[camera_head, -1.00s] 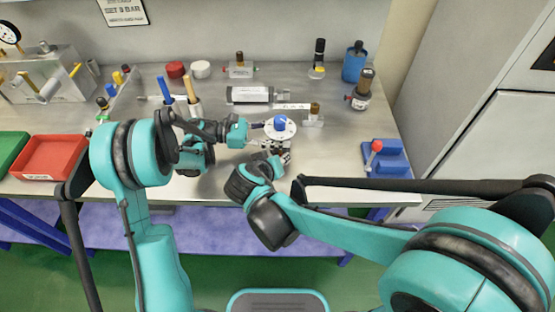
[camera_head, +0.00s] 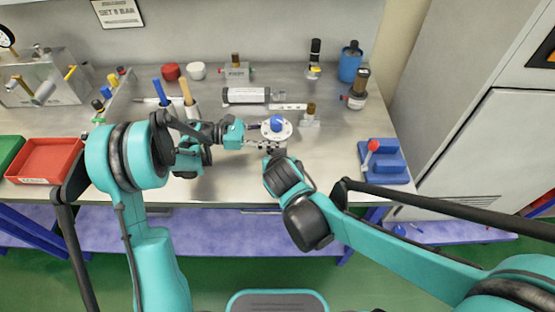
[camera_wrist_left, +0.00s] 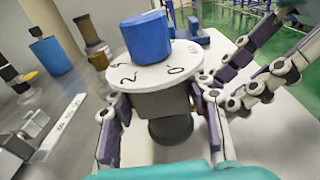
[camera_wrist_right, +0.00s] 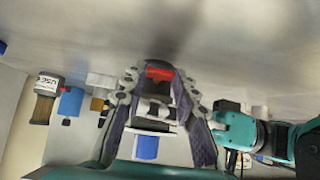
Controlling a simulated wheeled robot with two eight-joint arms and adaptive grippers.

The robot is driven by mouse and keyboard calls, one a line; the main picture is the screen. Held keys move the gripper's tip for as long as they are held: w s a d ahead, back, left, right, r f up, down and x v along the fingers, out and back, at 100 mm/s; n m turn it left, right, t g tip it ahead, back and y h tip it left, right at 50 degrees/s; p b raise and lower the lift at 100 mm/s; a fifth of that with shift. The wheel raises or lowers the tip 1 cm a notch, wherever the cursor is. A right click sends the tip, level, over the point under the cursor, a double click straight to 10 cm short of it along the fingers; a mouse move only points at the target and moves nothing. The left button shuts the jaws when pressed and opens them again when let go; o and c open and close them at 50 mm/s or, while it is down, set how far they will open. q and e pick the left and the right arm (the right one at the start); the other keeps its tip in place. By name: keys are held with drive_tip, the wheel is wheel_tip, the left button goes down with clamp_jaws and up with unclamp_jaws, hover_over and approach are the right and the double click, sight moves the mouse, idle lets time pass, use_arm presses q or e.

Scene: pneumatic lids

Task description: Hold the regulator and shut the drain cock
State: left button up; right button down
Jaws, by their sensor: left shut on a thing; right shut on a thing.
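The regulator has a white numbered dial (camera_head: 268,134) with a blue knob (camera_head: 277,122) on top. In the left wrist view its dark grey body (camera_wrist_left: 160,103) stands between the fingers, the dial (camera_wrist_left: 150,76) above them. My left gripper (camera_head: 257,132) is shut on this body from the left. My right gripper (camera_wrist_right: 160,82) reaches in at the regulator's front. In the right wrist view its fingertips close on a small red handle, the drain cock (camera_wrist_right: 160,73). In the head view my right wrist hides the cock, so how far it is turned cannot be told.
A blue fixture with a red-knobbed lever (camera_head: 385,160) stands right. Behind the regulator lie a clear cylinder (camera_head: 247,96) and a small fitting (camera_head: 309,116). Blue and tan handles stand left, near my left arm. A red tray (camera_head: 45,160) is far left.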

drive_tip(key=c, duration=1.2)
unclamp_jaws()
drive_tip(key=shift+o, duration=0.2)
drive_tip(key=v, duration=1.2)
use_arm(q)
drive_tip(key=o, duration=1.1)
drive_tip(key=shift+o, duration=0.2)
